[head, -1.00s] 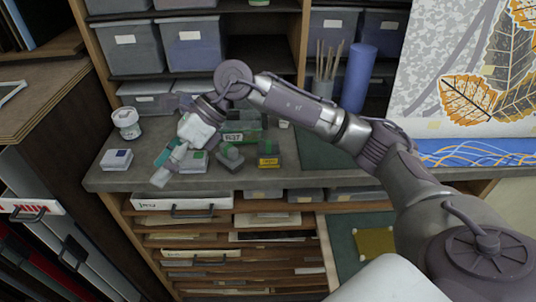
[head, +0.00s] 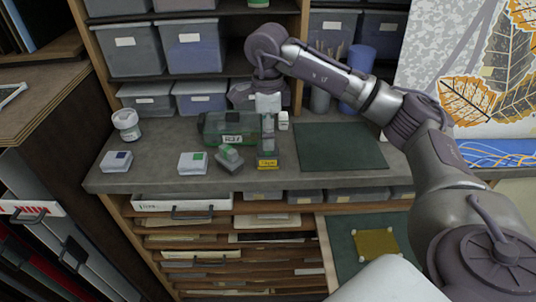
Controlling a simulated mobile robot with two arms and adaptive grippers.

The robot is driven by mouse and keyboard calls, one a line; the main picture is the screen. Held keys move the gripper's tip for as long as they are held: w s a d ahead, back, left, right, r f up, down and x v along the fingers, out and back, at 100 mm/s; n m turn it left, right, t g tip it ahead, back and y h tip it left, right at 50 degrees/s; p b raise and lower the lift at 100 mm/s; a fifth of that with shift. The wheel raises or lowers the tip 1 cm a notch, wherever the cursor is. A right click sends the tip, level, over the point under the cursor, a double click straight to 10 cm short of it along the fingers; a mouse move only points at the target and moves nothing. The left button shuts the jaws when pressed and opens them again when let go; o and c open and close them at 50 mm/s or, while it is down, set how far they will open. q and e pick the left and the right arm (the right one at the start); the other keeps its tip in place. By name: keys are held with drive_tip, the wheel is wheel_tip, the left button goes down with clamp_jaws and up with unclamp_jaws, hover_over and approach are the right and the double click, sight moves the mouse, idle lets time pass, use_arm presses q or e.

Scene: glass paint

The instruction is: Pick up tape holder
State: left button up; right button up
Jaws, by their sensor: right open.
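I cannot tell for certain which is the tape holder. My right gripper (head: 268,128) points down, open, just above and behind the yellow-label block; its fingers overlap the block's upper part in the picture, and contact cannot be told. My left gripper is not in view.
A green case (head: 215,126) stands behind, beside a small white bottle (head: 283,120). White boxes with green (head: 193,163) and blue (head: 116,161) squares and a white jar (head: 127,124) are to the left. A dark green mat (head: 340,147) lies clear at the right; shelf bins (head: 195,46) rise behind.

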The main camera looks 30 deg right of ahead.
sight(268, 153)
wheel_tip(268, 153, down, 6)
drive_tip(key=shift+r+p, duration=0.25)
drive_tip(key=shift+p, duration=0.95)
drive_tip(key=shift+f, duration=0.2)
drive_tip(key=c, duration=1.3)
